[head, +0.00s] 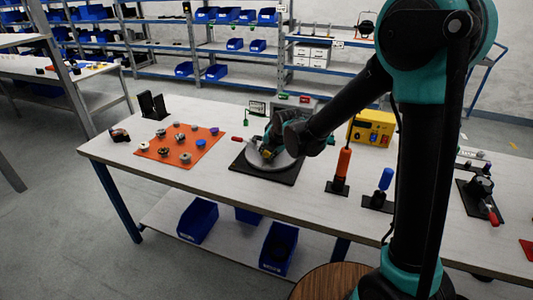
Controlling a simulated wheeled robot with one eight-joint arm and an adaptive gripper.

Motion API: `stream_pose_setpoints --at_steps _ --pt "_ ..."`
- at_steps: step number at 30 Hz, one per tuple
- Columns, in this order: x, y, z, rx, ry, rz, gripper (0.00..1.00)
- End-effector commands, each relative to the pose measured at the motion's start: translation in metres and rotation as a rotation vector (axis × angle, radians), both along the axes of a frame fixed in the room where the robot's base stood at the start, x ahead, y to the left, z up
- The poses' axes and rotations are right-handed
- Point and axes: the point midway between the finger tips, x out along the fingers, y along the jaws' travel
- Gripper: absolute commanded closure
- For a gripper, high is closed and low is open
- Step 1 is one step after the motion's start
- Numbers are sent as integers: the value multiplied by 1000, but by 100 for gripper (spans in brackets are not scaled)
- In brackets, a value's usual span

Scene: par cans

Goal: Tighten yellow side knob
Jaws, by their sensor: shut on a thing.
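A round grey par can (286,160) sits on a black square base (262,175) near the middle of the workbench. The small yellow side knob (267,154) shows at the can's upper left side, right at my fingertips. My gripper (265,149) reaches in from the right and is shut on the yellow knob. My wrist and fingers hide much of the can's top and back. The knob is small in this view, and how far it is turned cannot be told.
An orange mat (202,143) with several small parts lies to the left. An orange-handled tool (342,165) and a blue-handled tool (383,183) stand upright to the right. A yellow power box (371,132) stands behind. The bench's front left is clear.

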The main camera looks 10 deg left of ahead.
Motion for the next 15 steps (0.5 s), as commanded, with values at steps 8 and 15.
stream_pose_setpoints --at_steps 8,15 --pt "-1 -1 0 43 -6 -1 100" --pt "-1 -1 0 43 -6 0 60"
